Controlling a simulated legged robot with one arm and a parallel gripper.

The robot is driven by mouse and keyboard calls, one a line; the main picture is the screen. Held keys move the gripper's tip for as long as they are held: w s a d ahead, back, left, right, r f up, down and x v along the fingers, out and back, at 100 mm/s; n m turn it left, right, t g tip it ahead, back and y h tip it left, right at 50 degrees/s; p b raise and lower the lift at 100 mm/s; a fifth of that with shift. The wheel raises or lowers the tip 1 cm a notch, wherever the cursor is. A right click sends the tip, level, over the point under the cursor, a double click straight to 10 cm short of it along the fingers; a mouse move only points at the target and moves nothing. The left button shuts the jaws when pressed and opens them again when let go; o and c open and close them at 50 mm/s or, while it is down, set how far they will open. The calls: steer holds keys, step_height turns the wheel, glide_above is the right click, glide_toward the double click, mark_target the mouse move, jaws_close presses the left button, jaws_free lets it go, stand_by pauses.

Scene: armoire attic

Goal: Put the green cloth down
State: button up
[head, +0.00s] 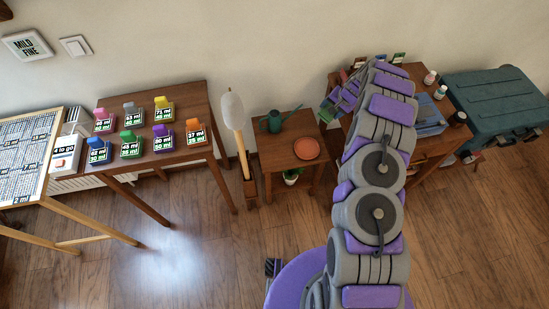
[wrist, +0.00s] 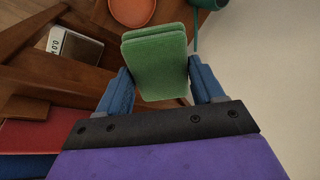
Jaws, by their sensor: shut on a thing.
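My gripper (wrist: 160,85) is shut on the green cloth (wrist: 155,55), a folded flat pad held between its two blue fingers in the wrist view. The cloth is in the air, in front of wooden furniture in that view. In the head view my gripper (head: 335,108) is at the left end of my purple and grey arm, near the right-hand table. The cloth shows there only as a small green patch (head: 326,112), just right of the small table with the watering can.
The small table (head: 275,158) holds a dark green watering can (head: 274,121) and an orange dish (head: 307,148). The left table (head: 190,95) bears several coloured, labelled containers. The right-hand table (head: 452,133) carries bottles and a blue box (head: 428,115). A teal suitcase (head: 495,105) stands far right.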

mark_target(325, 110)
steer(key=shift+w+a+f+n, duration=0.1)
steer(key=shift+a+f+n, duration=0.3)
steer(key=shift+a+f, duration=0.45)
steer(key=shift+r, duration=0.1)
steer(key=shift+f, duration=0.2)
steer(key=shift+g, duration=0.3)
steer(key=shift+a+f+n, duration=0.3)
steer(key=shift+a+f, duration=0.2)
steer(key=shift+a, duration=0.2)
steer(key=s+a+f+n+h+b, duration=0.1)
steer(key=s+a+f+n, duration=0.2)
steer(key=a+f, duration=0.4)
steer(key=s+a+f+n+h+b, duration=0.1)
steer(key=s+a+f+n, duration=0.1)
steer(key=a+f+n, duration=0.2)
steer(key=a+f, duration=0.3)
steer(key=a, duration=0.5)
steer(key=shift+s+a+f+n+g+h, duration=0.3)
steer(key=shift+s+f+n+h, duration=0.05)
steer(key=shift+s+n+h, duration=0.05)
steer(key=shift+d, duration=0.1)
